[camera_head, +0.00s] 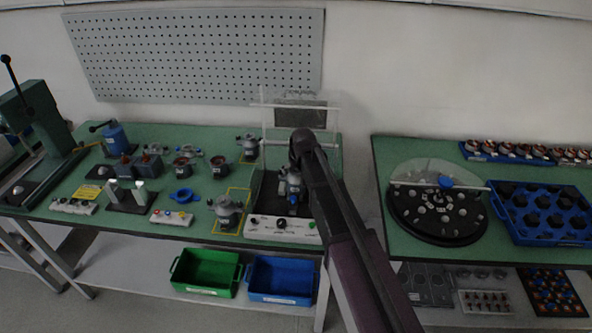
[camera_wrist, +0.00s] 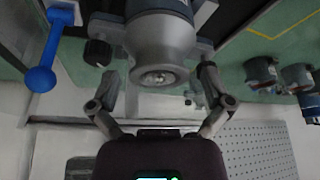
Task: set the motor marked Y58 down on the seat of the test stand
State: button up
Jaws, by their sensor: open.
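A grey motor with a blue body (camera_wrist: 160,40) is at the test stand (camera_head: 284,228). It also shows in the head view (camera_head: 291,187), upright on the stand and partly covered by my arm. No Y58 marking is readable on it. My gripper (camera_wrist: 157,86) is open, with one finger on each side of the motor's grey end; I cannot tell whether the fingers touch it. In the head view my gripper is mostly hidden behind my wrist. The seat under the motor is hidden. A blue lever (camera_wrist: 42,72) shows left in the wrist view.
A clear guard (camera_head: 300,112) stands at the back of the stand. A grey motor (camera_head: 226,208) stands in a yellow-marked area to the left; another (camera_head: 249,146) stands farther back. Green (camera_head: 205,287) and blue (camera_head: 280,298) bins sit below. A round turntable (camera_head: 437,231) is on the right bench.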

jog(key=shift+r+p, duration=0.7)
jog(key=shift+r, duration=0.1)
jog(key=p+v, duration=1)
jog(key=v, duration=0.1)
jog(key=shift+r+p, duration=0.25)
jog(key=shift+p, duration=0.05)
jog(key=shift+s, duration=0.1)
jog(key=s+d+f+m+g+h, duration=0.1)
jog(key=s+d+m+g, duration=0.3)
jog(key=s+d, duration=1.7)
jog(key=shift+s+d+f+h, duration=0.25)
jog(key=shift+s+d+h, duration=0.05)
jog(key=shift+s, duration=0.05)
